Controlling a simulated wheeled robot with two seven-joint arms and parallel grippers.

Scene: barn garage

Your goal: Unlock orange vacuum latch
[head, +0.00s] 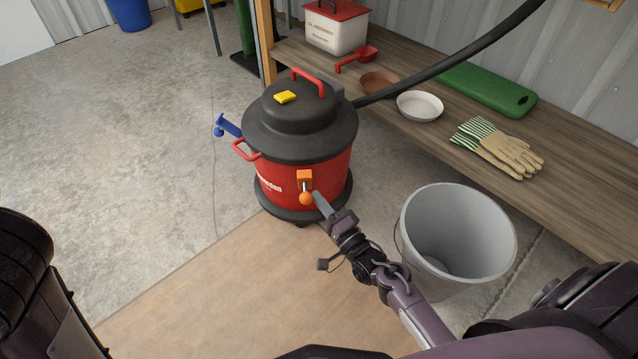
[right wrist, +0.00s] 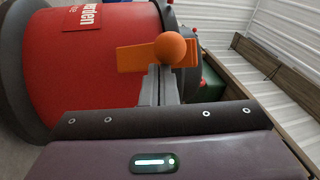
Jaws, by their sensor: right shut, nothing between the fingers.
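The red and black vacuum (head: 302,165) stands on the floor in the middle of the head view. Its orange latch (head: 305,177) is on the front of the red drum, with a round orange knob (head: 306,198) at its lower end. My right gripper (head: 318,196) is shut and empty, with its tips right beside the knob. In the right wrist view the orange latch plate (right wrist: 138,57) and the knob (right wrist: 170,47) appear just past the fingertips (right wrist: 158,72). I cannot tell whether the tips touch the knob. My left gripper is not in view.
A grey bucket (head: 458,235) stands right of my right arm. A black hose (head: 450,71) runs from the vacuum to upper right. Floor at left is clear.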

